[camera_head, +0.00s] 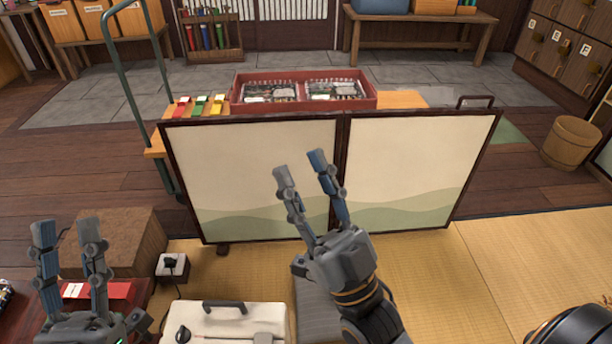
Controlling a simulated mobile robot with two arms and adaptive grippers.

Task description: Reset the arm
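My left gripper (69,255) is at the lower left, its two fingers pointing up and spread apart, with nothing between them. It is in front of a brown block (128,232) and over the red box (110,291) area. My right gripper (300,165) is near the middle of the view, raised, its two fingers apart and empty. It shows in front of the low folding screen (410,165); whether it touches the screen cannot be told, but no contact is evident.
Behind the screen, a wooden cart (158,146) carries a red tray (236,106) with two packed items. A white case (228,322) with a black handle and a small socket box (172,268) are on the tatami (440,275). A wooden bucket (571,143) stands right. Tatami at right is clear.

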